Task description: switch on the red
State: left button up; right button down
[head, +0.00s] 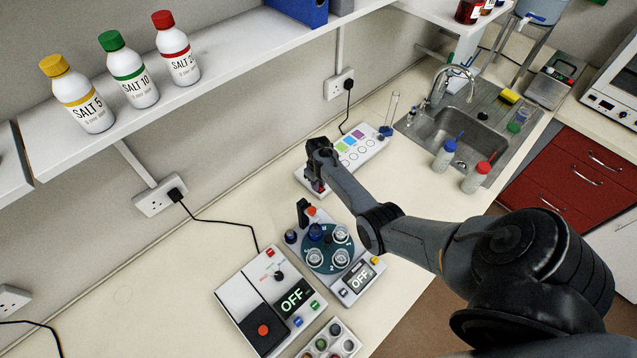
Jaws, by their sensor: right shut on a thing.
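A long white panel (370,150) lies on the bench towards the wall, with a row of coloured squares and a row of round marks or buttons. Green, blue and purple squares show; my right arm covers part of its near left end. My right gripper (318,184) is over that end, pointing down, and is shut on a small reddish thing (319,187) between its fingertips. Most of that thing is hidden by the fingers, so I cannot tell its shape or whether it is fixed to the panel. My left gripper is not in view.
A round dark teal holder (318,260) with vials and a device reading OFF (293,300) stand nearer me. A small tray (334,326) is below. The sink (455,128) and two bottles are right. Salt bottles stand on the shelf (190,85).

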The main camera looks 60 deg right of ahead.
jog(key=shift+s+a+r+t+h+p, duration=0.15)
jog(key=shift+s+t+h+p, duration=0.15)
jog(key=shift+t+p, duration=1.1)
jog(key=shift+p, duration=0.6)
jog(key=shift+f, duration=0.2)
jog(key=c, duration=0.9)
grip_release()
jog(key=shift+r, duration=0.1)
